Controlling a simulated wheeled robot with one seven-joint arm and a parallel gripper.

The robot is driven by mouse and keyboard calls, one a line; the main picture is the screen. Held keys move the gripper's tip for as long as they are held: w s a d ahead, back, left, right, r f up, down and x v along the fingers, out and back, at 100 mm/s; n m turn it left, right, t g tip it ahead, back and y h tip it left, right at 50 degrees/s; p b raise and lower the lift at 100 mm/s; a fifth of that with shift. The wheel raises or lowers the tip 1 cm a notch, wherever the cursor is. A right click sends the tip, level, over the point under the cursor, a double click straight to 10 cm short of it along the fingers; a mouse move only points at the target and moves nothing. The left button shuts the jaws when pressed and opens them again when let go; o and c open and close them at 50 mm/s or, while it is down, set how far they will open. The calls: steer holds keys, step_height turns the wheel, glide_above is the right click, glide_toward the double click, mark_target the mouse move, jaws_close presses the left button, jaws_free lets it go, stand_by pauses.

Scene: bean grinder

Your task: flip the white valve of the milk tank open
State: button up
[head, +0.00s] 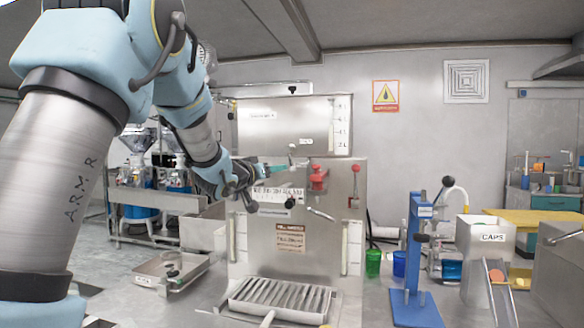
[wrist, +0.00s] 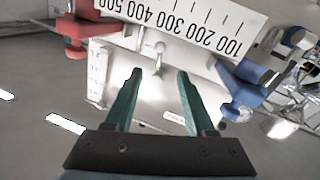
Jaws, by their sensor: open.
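The milk tank appears to be the large metal box (head: 275,120) at the top of the metal machine in the head view. A small pale lever with a round knob, which looks like the white valve (head: 292,152), stands in front of it, left of a red valve (head: 318,178). In the wrist view the pale lever (wrist: 160,48) shows beyond and between my fingertips, apart from them. My gripper (wrist: 160,72) is open, with two green fingers and nothing between them. In the head view my gripper (head: 282,168) is just left of the lever, its tips partly hard to make out.
In the wrist view a red part (wrist: 85,30) is at upper left and a blue part (wrist: 238,92) at right, near a number scale (wrist: 190,18). A blue stand (head: 412,260), a green cup (head: 373,263) and a slatted tray (head: 280,298) are on the bench.

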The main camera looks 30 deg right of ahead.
mark_target(291, 162)
steer(key=p+x, duration=0.4)
steer(key=x, duration=0.6)
steer(key=shift+d, duration=0.1)
jaws_close()
stand_by(1.2)
